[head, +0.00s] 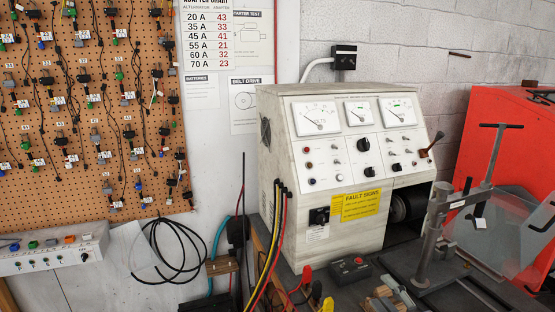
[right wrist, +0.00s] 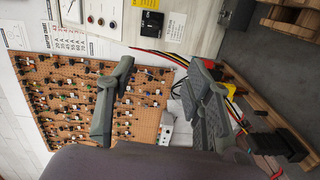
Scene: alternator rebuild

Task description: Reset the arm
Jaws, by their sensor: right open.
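My right gripper (right wrist: 157,108) shows large in the right wrist view. Its two grey fingers stand wide apart with nothing between them. Behind the gap is the pegboard (right wrist: 65,100) with its hanging adapters, some way off. The right gripper touches nothing that I can make out. I cannot make it out clearly in the head view. My left gripper is in neither view.
The test bench console (head: 330,185) stands mid-view, with red, yellow and black cables (head: 270,245) at its left. A black box with a red button (head: 350,268) lies before it. A metal clamp (head: 432,235) and red cabinet (head: 480,130) are at right. The pegboard (head: 95,185) hangs left.

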